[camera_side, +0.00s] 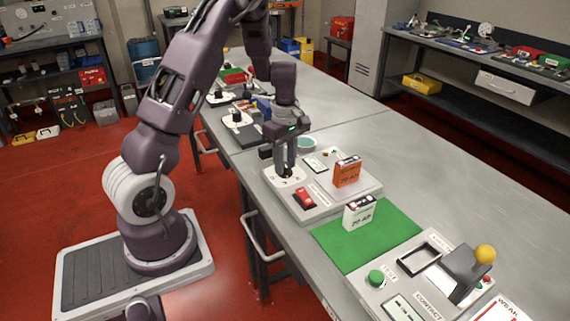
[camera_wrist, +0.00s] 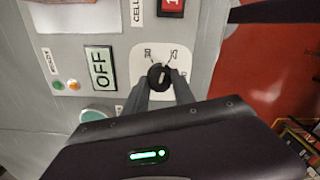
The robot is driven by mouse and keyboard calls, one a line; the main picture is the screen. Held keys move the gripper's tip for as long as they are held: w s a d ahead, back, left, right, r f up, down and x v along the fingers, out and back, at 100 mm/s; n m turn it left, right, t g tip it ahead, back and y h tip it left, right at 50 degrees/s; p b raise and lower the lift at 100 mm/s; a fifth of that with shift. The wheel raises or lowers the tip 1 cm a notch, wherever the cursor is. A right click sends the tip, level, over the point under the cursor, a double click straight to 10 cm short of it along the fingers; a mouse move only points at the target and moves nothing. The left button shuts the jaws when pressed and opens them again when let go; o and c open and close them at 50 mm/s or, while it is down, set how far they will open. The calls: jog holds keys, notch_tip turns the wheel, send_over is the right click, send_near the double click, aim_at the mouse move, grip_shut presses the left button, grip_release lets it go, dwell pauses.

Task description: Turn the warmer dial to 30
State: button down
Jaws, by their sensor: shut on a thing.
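The warmer dial (camera_wrist: 158,75) is a small black knob on a white plate with printed marks around it, one of which looks like 30. In the wrist view, my gripper (camera_wrist: 162,86) has its two fingers on either side of the knob, shut on it. In the side view, my gripper (camera_side: 286,172) points straight down onto the white dial plate (camera_side: 271,178), and the fingers hide most of the knob. The display (camera_wrist: 101,68) beside the dial reads OFF. I cannot tell clearly which mark the knob's pointer faces.
A red switch (camera_side: 305,198) sits on the warmer close to the dial. A tester with a yellow-knobbed lever (camera_side: 485,254) is at front right.

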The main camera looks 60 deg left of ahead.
aim_at(285, 164)
jog(key=shift+n, duration=2.2)
jog(key=n, duration=0.4)
jog(key=c, duration=1.1)
grip_release()
jog(key=shift+r, duration=1.75)
